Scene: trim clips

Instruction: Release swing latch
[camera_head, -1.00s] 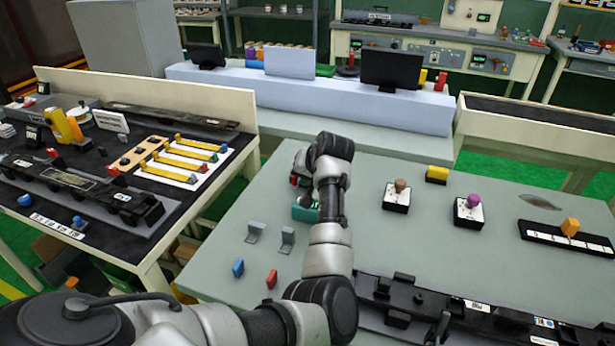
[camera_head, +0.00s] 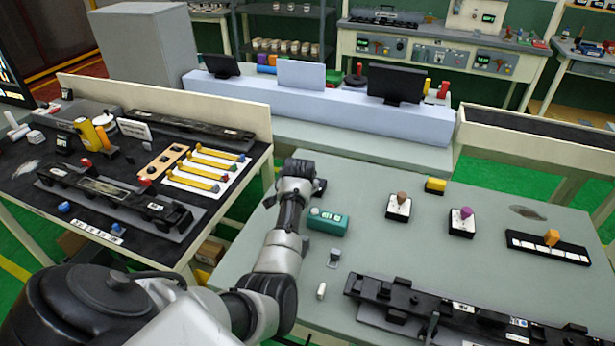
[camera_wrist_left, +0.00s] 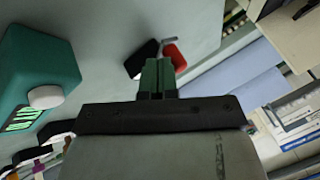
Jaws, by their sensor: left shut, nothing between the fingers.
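A long black rail fixture (camera_head: 460,312) lies along the front right of the grey-green table, with several raised blocks on it. A small grey lever (camera_head: 431,326) stands at its front edge; I cannot tell whether it is the swing latch. My left gripper (camera_wrist_left: 158,78) is shut and empty in the wrist view, with its green fingers together. In the head view, the left arm ends over the table's left far part, and its fingers are hidden. A teal box (camera_head: 328,221) with a display is right of the arm; it also shows in the wrist view (camera_wrist_left: 38,70). My right gripper is not in view.
Small black-and-white switch units (camera_head: 461,222) and a yellow block (camera_head: 435,186) stand behind the fixture. A grey bracket (camera_head: 333,258) and small white piece (camera_head: 321,291) lie nearer the arm. A red-ended piece (camera_wrist_left: 174,55) lies beyond the fingers.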

